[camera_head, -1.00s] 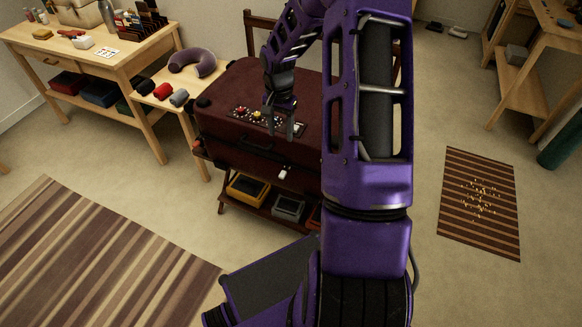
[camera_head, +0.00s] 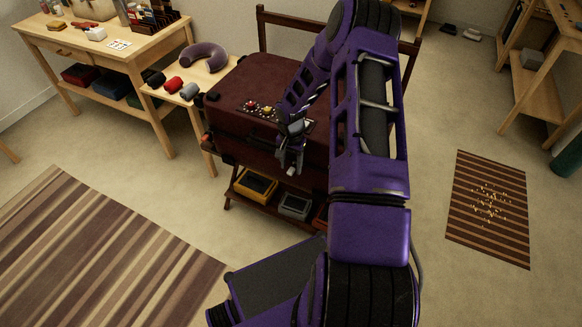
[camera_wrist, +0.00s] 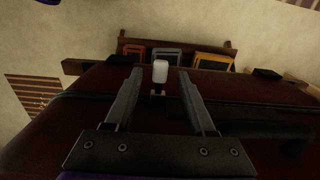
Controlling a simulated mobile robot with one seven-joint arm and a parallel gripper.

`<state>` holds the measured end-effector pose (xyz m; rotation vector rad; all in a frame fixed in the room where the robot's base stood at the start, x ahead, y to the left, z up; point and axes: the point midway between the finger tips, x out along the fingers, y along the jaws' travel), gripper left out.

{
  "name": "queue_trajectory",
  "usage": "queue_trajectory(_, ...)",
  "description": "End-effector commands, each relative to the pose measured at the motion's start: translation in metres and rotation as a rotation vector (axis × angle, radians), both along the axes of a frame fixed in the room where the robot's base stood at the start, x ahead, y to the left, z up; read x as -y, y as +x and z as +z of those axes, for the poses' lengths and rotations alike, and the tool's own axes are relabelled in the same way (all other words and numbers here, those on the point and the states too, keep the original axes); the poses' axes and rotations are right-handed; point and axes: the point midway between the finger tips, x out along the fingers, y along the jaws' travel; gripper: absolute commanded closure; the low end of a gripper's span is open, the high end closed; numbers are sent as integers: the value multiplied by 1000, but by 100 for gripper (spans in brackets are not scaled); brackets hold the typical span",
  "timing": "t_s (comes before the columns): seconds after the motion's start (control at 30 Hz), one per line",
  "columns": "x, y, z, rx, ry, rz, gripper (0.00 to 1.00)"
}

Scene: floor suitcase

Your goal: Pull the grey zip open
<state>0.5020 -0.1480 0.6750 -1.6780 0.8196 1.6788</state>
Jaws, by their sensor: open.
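The dark red suitcase (camera_head: 240,95) lies flat on a low wooden rack, and also fills much of the wrist view (camera_wrist: 60,125). The pale grey zip pull (camera_head: 291,171) is at its front side, just below my gripper (camera_head: 290,158). In the wrist view the zip pull (camera_wrist: 160,70) stands between the tips of my two open fingers, with visible space on both sides. My gripper (camera_wrist: 160,80) holds nothing. My arm hides the right part of the suitcase in the head view.
Coloured trays, one yellow (camera_head: 255,185) and one grey (camera_head: 294,205), sit on the rack's lower shelf. A small table (camera_head: 205,80) with a neck pillow (camera_head: 204,56) and rolled items stands at the left. The striped rug (camera_head: 100,250) in front is bare.

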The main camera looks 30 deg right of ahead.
Motion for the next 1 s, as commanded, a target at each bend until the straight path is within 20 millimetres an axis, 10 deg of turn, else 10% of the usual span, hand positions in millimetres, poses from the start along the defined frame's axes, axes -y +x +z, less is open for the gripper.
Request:
queue_trajectory(0.4,0,0,-9,0,0,0,45)
queue_trajectory(0.7,0,0,-9,0,0,0,99)
queue_trajectory(1.0,0,0,-9,0,0,0,100)
